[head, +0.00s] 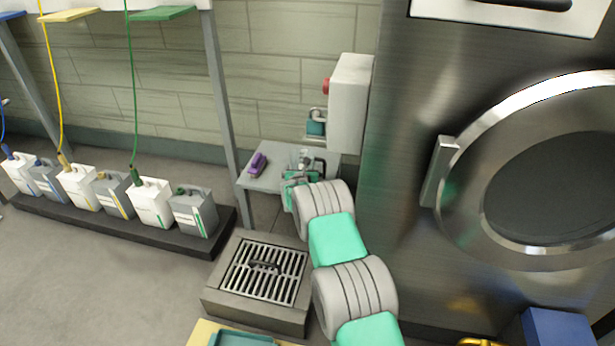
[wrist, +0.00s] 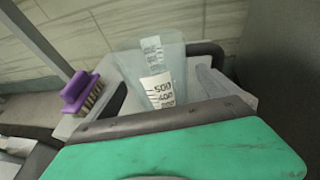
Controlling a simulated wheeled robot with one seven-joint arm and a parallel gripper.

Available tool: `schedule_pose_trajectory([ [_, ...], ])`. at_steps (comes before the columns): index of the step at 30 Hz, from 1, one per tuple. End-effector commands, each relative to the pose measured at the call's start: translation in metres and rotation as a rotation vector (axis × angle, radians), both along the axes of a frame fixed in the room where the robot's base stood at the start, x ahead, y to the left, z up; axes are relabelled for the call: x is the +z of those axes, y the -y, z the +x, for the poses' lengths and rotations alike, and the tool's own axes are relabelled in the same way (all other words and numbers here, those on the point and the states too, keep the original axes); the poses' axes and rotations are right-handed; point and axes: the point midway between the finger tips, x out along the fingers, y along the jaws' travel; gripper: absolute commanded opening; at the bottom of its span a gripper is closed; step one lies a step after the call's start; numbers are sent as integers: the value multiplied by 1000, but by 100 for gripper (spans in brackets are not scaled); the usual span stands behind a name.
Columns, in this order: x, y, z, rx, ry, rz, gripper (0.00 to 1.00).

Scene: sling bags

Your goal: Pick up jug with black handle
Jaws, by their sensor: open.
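A clear measuring jug (wrist: 152,68) with a printed scale stands at the shelf in the wrist view, partly hidden behind my gripper's green body. In the head view only a small part of the jug (head: 303,157) shows. My gripper (head: 304,170) is open at the jug, over the small table. Dark parts show on the left and right of the jug in the wrist view.
A purple brush (head: 258,164) lies on the small grey table (head: 264,182), left of the jug. A white wall box (head: 350,103) is close on the right, beside a large steel machine (head: 410,130). A floor grate (head: 262,272) and several canisters (head: 152,204) are lower left.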

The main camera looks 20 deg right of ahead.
Motion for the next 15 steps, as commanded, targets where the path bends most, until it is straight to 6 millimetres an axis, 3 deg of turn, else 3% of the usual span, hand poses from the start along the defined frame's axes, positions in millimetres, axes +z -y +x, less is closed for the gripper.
schedule_pose_trajectory([
  [8,0,2,7,1,1,0,100],
  [15,0,2,7,1,0,1,80],
])
